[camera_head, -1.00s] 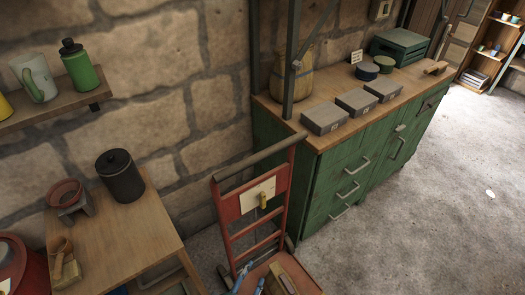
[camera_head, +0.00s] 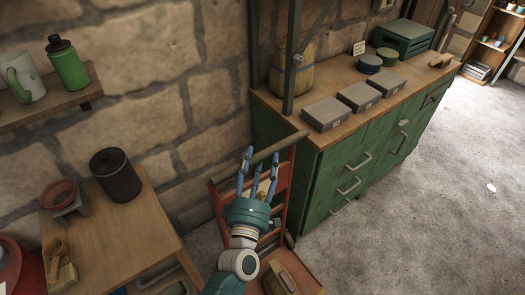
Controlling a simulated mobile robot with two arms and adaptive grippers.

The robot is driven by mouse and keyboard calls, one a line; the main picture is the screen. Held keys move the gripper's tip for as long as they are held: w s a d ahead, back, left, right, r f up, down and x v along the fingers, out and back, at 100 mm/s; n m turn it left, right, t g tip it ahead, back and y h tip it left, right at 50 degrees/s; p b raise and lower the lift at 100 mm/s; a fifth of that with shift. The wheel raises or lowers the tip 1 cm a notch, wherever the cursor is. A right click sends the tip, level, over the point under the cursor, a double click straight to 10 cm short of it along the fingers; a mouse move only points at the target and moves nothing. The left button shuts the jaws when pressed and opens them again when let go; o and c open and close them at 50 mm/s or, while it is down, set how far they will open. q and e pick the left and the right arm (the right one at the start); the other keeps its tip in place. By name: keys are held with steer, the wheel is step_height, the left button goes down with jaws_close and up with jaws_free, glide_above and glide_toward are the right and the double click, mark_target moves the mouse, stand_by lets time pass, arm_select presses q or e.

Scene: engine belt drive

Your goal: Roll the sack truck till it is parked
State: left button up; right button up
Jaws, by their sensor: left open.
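The red sack truck (camera_head: 284,192) stands upright between the wooden side table and the green cabinet, against the stone wall. Its grey-brown crossbar handle (camera_head: 280,148) is at the top. My left gripper (camera_head: 260,162) is open, with blue fingers reaching up to the handle; one finger overlaps the bar in the picture, and I cannot tell whether it touches. My gripper and arm hide the middle of the truck's frame and most of its pale plate. A brown item (camera_head: 284,278) lies on the truck's red base. My right gripper is not in view.
The green cabinet (camera_head: 345,170) with grey boxes (camera_head: 326,113) on top stands close on the right. The wooden table (camera_head: 125,235) with a black canister (camera_head: 115,175) is close on the left. Open concrete floor (camera_head: 430,210) lies to the right of the cabinet.

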arm_select(q)
steer(key=shift+x, duration=1.3)
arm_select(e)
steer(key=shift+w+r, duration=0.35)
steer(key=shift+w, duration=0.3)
